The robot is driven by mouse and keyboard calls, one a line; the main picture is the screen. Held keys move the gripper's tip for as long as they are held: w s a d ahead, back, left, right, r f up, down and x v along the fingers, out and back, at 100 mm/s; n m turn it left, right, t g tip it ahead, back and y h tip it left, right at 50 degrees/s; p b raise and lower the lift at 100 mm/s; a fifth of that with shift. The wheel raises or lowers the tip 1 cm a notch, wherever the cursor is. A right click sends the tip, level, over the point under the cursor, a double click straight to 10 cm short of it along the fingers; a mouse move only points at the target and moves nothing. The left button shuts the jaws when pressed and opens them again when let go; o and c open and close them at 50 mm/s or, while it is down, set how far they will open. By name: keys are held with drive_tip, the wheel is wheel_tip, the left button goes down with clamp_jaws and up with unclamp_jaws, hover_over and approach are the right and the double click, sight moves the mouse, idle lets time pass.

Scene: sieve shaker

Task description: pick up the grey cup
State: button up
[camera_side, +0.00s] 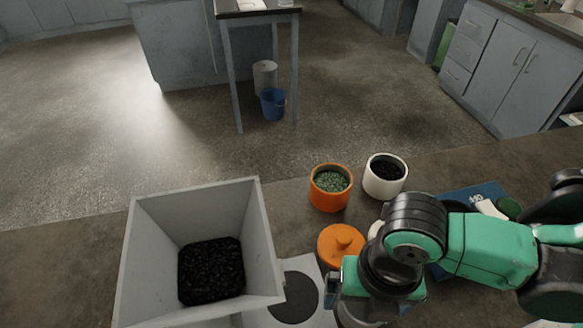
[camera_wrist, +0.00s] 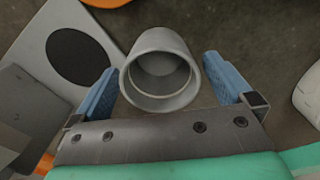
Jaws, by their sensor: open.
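The grey cup (camera_wrist: 160,70) is in the wrist view, between the two blue finger pads, with its round open mouth facing the camera and its inside looking empty. My gripper (camera_wrist: 162,84) is open, with one finger on each side of the cup and a gap on both sides. In the side view my gripper (camera_side: 373,298) is low over the counter at the bottom right of centre. There it hides most of the cup; a grey curved edge (camera_side: 350,316) shows below it and may be the cup.
A grey hopper (camera_side: 262,225) with black grains stands left. A pale plate with a dark disc (camera_side: 294,298) lies between it and my gripper. An orange lid (camera_side: 338,250), an orange pot with green grains (camera_side: 330,198) and a white pot with black grains (camera_side: 385,182) stand behind my gripper.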

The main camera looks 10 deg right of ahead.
drive_tip(key=shift+c, duration=0.2)
drive_tip(key=c, duration=1.2)
